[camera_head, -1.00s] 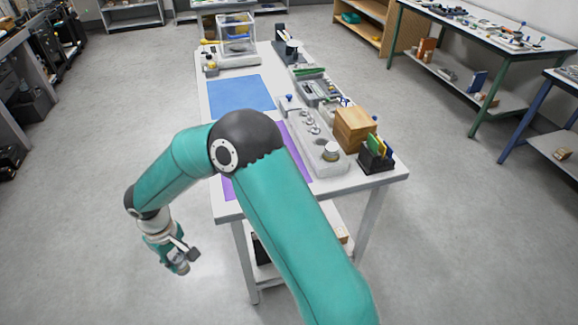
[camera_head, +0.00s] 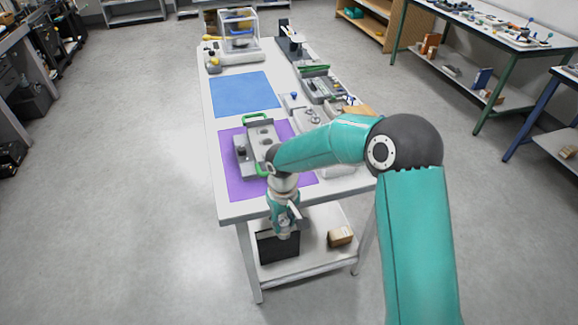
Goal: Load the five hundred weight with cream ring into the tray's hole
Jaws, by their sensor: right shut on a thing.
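The grey tray (camera_head: 249,168) with green handles lies on the purple mat (camera_head: 228,183). Holes show in its top, and a dark knobbed piece (camera_head: 241,151) stands at its left side. My right gripper (camera_head: 285,232) points down in front of the table's near edge, below and just right of the tray in the picture. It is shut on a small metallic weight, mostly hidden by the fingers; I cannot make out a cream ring. My forearm covers the tray's near right corner. My left gripper is not in view.
A blue mat (camera_head: 245,93) lies farther back and is clear. Several holders and boxes line the table's right side, partly behind my arm. A glass-cased balance (camera_head: 238,28) stands at the back. The lower shelf holds a dark bin (camera_head: 277,246) and a carton (camera_head: 340,236).

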